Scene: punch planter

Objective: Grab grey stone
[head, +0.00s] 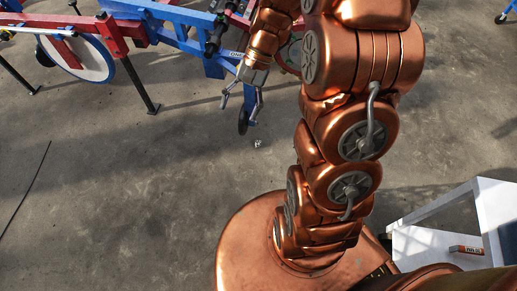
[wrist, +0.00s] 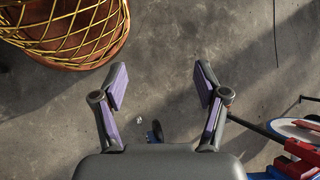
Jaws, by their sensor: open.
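A small grey stone (head: 258,143) lies on the concrete floor near the middle of the head view. It is only a few pixels across. In the wrist view a small pale speck (wrist: 140,118) on the floor, between the finger bases, looks like the same stone. My gripper (head: 241,112) is open and points down, above the floor and beside the planter, a little up and left of the stone in the head view. In the wrist view my gripper (wrist: 161,78) has its purple-padded fingers wide apart with nothing between them. Its height above the stone is hard to judge.
A blue and red planter frame (head: 180,20) with a large pale wheel (head: 85,58) stands close behind my gripper. A small dark wheel (head: 243,122) is close to the stone. A white stand (head: 487,195) holds an orange item (head: 467,249) at lower right. The left floor is mostly clear.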

